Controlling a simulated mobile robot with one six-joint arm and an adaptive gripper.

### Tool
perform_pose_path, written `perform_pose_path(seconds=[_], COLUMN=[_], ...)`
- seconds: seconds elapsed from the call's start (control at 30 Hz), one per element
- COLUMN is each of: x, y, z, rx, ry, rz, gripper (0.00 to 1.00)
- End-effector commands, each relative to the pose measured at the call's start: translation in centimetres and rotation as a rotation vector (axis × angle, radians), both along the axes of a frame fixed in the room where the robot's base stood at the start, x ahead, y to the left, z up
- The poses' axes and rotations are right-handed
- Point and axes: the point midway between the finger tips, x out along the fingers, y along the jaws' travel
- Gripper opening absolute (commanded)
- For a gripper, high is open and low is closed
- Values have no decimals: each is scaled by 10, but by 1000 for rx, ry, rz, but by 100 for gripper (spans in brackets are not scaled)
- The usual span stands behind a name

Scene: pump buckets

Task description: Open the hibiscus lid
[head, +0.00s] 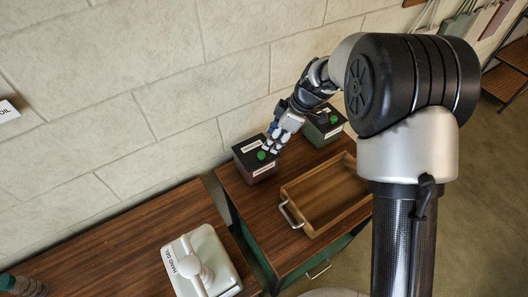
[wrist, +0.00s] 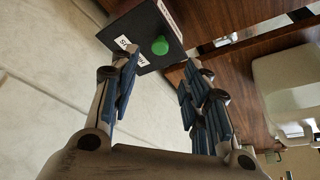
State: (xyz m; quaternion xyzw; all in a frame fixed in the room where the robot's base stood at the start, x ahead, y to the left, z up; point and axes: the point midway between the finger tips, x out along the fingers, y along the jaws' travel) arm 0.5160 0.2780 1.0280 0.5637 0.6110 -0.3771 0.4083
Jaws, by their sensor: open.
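A dark box (head: 256,170) with a maroon side, a black lid (head: 247,146) and a green knob (head: 261,155) stands at the left end of the wooden cabinet top. In the wrist view its lid (wrist: 138,36) and green knob (wrist: 160,46) lie just beyond my fingertips. A white label on it is partly hidden by a finger, so I cannot read it fully. The lid sits flat on the box. My gripper (head: 271,146) is open and empty, over the box close to the knob; in the wrist view the fingers (wrist: 160,75) are spread either side of the knob.
A green box (head: 322,132) with a similar green knob stands behind to the right. A wooden tray (head: 285,208) with a metal handle lies in front. A white hand gel dispenser (head: 207,262) stands on the left table. A block wall (head: 150,100) rises close behind.

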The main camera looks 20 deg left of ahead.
Motion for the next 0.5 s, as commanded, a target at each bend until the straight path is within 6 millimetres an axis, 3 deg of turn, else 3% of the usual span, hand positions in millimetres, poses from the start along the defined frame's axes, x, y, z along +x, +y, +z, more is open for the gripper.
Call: perform_pose_path(seconds=[0.2, 0.5], x=[-2, -3], y=[18, 32], z=[-46, -79], rx=[-1, 0], ry=[3, 0], rz=[0, -1], gripper=[43, 43])
